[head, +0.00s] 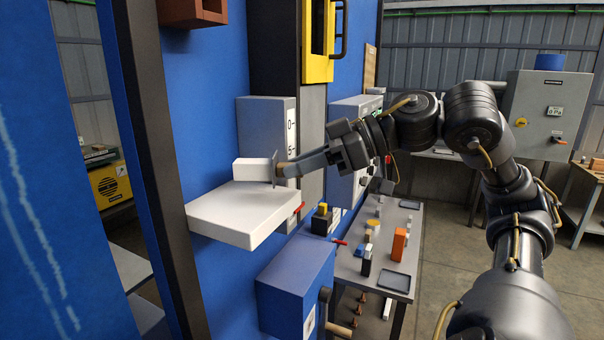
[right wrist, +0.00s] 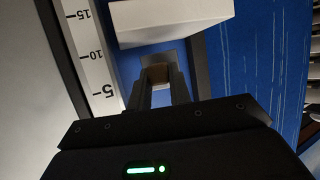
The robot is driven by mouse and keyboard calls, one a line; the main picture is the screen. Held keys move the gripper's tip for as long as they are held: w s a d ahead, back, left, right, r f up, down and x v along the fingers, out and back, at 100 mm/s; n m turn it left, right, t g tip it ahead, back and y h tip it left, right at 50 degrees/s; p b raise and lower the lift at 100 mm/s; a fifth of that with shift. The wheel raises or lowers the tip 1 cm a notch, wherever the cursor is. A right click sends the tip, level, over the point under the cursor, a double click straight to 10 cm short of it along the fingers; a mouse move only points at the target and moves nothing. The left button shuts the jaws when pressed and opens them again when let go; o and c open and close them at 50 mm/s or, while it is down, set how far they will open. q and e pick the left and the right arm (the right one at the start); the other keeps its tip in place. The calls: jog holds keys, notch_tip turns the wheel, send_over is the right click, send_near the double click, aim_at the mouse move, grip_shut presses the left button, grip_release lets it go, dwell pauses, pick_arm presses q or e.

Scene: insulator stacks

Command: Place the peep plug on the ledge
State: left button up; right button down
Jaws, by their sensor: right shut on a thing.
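My right gripper (head: 284,171) reaches in from the right and is shut on the peep plug. In the head view the plug appears as a thin grey plate (head: 275,168) at the fingertips, with a white block (head: 252,171) on its far side. In the right wrist view a brown part (right wrist: 158,73) sits between the fingers, with the grey plate (right wrist: 160,58) beyond. The ledge (head: 242,210) is a thick white slab on the blue wall, just below the block. Whether the block touches it I cannot tell. My left gripper is out of view.
A grey box with a scale (head: 267,130) stands behind the ledge. A blue box (head: 296,287) juts out below it. A grey table (head: 377,258) with several small parts and an orange block (head: 399,244) is right of that. A yellow frame (head: 318,40) hangs above.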

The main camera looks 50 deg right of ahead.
jog(key=shift+f, duration=0.65)
jog(key=shift+d+f, duration=0.1)
jog(key=shift+f, duration=0.5)
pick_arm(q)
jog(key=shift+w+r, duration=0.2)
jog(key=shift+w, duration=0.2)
pick_arm(e)
jog(key=shift+f, duration=0.15)
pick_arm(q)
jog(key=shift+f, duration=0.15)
pick_arm(e)
jog(key=c, duration=1.3)
grip_release()
